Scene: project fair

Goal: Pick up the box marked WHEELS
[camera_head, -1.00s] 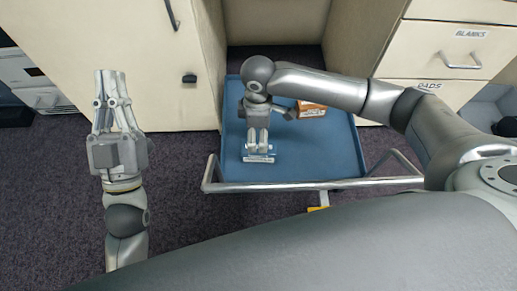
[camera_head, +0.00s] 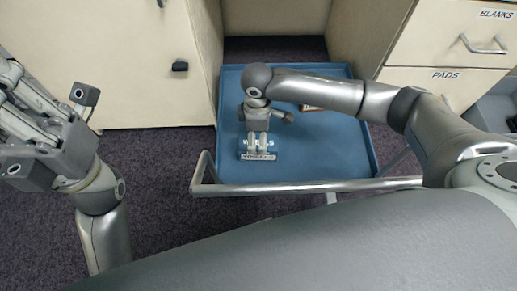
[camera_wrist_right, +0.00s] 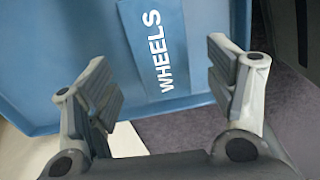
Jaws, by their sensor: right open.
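The box marked WHEELS (camera_head: 243,148) is small and blue, with white lettering, and lies in a blue tray (camera_head: 335,165). My right gripper (camera_head: 257,150) is above it and partly covers it in the head view. In the right wrist view the box (camera_wrist_right: 140,42) shows its WHEELS label, with the open fingers of my right gripper (camera_wrist_right: 158,88) on either side and nothing held. Contact with the box cannot be told. My left gripper (camera_head: 8,98) is at the left edge, away from the tray, its fingertips cut off or unclear.
A brownish box (camera_head: 313,106) lies in the tray, mostly hidden by my right arm. A metal rail (camera_head: 300,187) runs along the tray's near edge. Pale cabinets stand around; drawers marked BLANKS (camera_head: 470,14) and PADS (camera_head: 425,85) are at right. Dark carpet (camera_head: 150,170) lies clear at left.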

